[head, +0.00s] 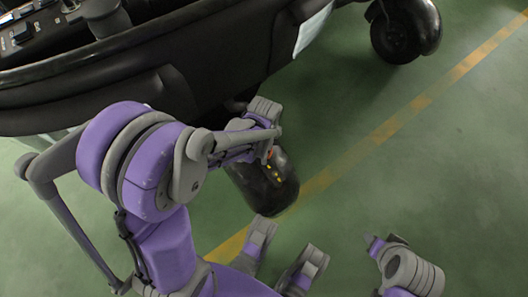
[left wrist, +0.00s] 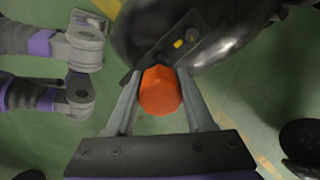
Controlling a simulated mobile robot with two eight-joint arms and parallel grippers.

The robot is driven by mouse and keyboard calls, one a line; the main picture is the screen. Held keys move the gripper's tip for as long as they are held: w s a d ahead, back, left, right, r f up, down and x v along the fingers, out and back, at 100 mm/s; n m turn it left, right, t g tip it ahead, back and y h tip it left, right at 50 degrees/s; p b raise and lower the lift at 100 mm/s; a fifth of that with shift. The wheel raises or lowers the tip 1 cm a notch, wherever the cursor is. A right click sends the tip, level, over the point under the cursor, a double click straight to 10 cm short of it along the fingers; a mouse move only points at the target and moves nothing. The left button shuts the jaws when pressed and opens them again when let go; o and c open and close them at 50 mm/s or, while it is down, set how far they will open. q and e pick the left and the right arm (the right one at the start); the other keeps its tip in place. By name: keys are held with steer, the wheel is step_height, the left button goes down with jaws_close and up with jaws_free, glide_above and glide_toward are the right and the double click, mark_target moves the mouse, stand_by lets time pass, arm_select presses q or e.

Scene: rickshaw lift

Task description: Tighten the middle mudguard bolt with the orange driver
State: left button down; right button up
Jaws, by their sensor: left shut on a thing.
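My left gripper (head: 262,138) is shut on the orange driver, beside the black mudguard (head: 270,190). Only a sliver of the orange driver (head: 270,153) shows in the head view. In the left wrist view the driver (left wrist: 160,90) is seen end-on between the two fingers, in front of the mudguard (left wrist: 240,35). Yellow bolts (head: 277,180) sit on the mudguard, and one yellow bolt (left wrist: 178,43) shows just beyond the driver. The driver's tip is hidden, so contact with a bolt cannot be told.
The large black vehicle body (head: 180,60) fills the upper left, over the left arm. Another black wheel (head: 402,30) stands at the top right. A yellow line (head: 400,120) crosses the green floor, which is clear at the right.

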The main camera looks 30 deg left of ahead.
arm_select(q)
steer(key=shift+r+p, duration=0.85)
steer(key=shift+r, duration=0.55)
